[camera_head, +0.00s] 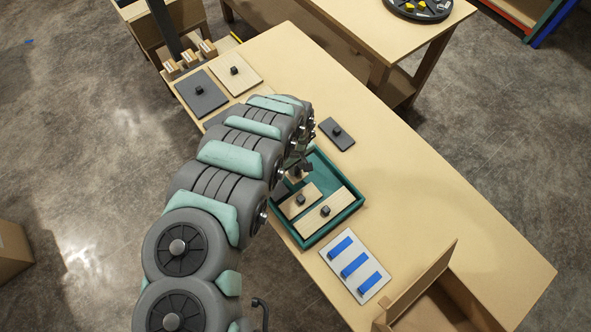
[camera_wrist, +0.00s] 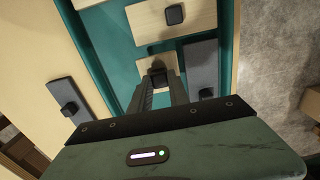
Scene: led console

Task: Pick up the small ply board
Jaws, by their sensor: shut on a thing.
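The small ply board (camera_wrist: 139,69) is pale wood with a black knob (camera_wrist: 158,77). It is in or just above the green tray (camera_wrist: 117,42), and I cannot tell whether it touches the tray floor. My gripper (camera_wrist: 158,84) is shut on that knob, its fingers hiding part of the board.
A grey board (camera_wrist: 201,62) is beside the small one. Another grey board (camera_head: 336,134) lies outside on the table. A white panel with blue bars (camera_head: 368,261) and an open box (camera_head: 432,311) are nearby.

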